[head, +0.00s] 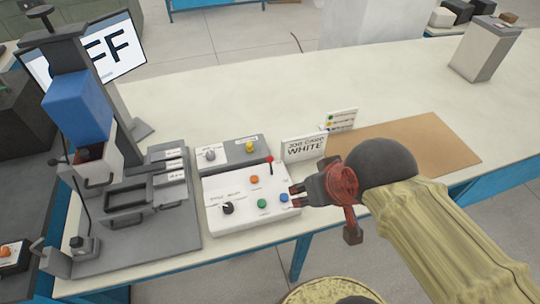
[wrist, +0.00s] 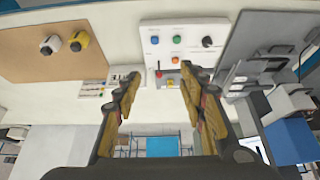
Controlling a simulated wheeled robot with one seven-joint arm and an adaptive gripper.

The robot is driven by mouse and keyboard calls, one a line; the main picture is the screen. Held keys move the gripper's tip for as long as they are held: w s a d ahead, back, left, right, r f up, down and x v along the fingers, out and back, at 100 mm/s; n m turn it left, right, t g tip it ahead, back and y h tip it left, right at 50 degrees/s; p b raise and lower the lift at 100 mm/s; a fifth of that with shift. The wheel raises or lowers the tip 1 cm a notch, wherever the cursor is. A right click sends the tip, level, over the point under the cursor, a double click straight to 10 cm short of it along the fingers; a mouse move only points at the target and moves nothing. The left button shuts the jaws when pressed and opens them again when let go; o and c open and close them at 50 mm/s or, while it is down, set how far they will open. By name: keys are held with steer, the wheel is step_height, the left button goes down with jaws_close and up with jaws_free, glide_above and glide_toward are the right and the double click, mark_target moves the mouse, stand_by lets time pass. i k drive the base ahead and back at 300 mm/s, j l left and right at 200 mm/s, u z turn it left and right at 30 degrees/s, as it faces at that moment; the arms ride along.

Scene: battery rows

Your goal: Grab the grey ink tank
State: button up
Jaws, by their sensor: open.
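On the brown mat in the wrist view stand two small tanks side by side. One is pale, greyish white with a dark end, and fits the grey ink tank (wrist: 50,45). The other, a yellow tank (wrist: 79,40), is just right of it. In the head view neither tank shows; my arm covers part of the mat. My gripper (head: 296,195) is over the right edge of the white control box in the head view. In the wrist view my gripper (wrist: 160,82) is open, its fingers apart with nothing held, well to the right of the tanks.
The white control box (head: 235,203) has knobs, buttons and a red-topped lever. A grey unit (head: 230,155) with a grey and a yellow knob sits behind it. A white job card (head: 303,149) stands beside the brown mat (head: 445,150). A press with a blue block (head: 78,105) stands left.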

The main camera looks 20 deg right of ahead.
mark_target(79, 245)
steer(key=u, duration=1.85)
steer(key=i+l+u, duration=0.1)
steer(key=i+u, duration=0.35)
steer(key=i, duration=0.05)
